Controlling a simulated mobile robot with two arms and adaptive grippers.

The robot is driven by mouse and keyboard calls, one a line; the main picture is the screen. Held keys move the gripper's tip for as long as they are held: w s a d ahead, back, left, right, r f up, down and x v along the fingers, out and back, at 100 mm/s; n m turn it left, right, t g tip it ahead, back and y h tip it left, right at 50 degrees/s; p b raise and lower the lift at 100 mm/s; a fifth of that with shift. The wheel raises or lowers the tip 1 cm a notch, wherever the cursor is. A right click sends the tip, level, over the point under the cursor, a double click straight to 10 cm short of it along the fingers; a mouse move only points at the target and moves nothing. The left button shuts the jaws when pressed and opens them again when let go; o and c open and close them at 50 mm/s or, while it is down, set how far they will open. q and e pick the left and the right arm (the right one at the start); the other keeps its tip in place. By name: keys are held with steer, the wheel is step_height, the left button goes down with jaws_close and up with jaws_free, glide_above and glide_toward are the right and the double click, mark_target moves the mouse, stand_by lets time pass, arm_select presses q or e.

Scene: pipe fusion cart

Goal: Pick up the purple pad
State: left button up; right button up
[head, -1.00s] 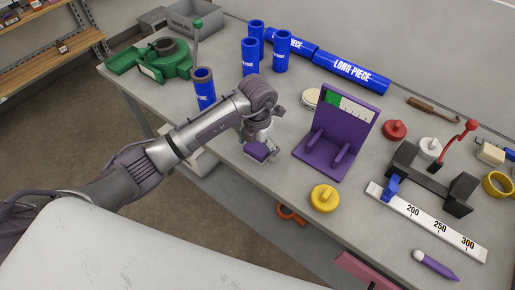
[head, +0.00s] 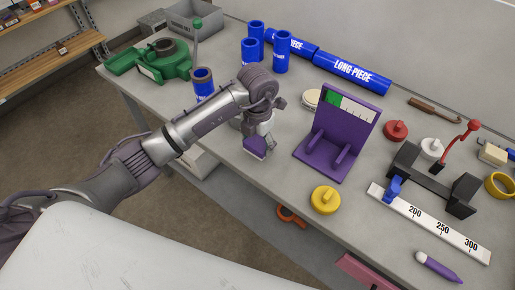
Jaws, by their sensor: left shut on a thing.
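The purple pad (head: 254,146) is a small block at the end of my left arm, left of the purple stand. My left gripper (head: 262,150) is shut on it, pointing down close above the front part of the table. The fingers are small and partly hidden by the pad and the wrist. I cannot tell whether the pad's underside touches the table. My right gripper is not in view.
The purple stand (head: 325,145) with a scale is just right of the gripper. A yellow knobbed disc (head: 325,199) lies in front of it. Blue pipes (head: 281,52) stand behind, and a green clamp (head: 165,60) is at back left. The table edge is near.

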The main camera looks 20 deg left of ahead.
arm_select(q)
steer(key=w+d+r+b, duration=0.4)
steer(key=d+r, duration=0.4)
steer(key=d, duration=0.2)
steer(key=shift+w+d+r+b, duration=0.2)
steer(key=shift+d+b, duration=0.1)
steer(key=shift+d, duration=0.1)
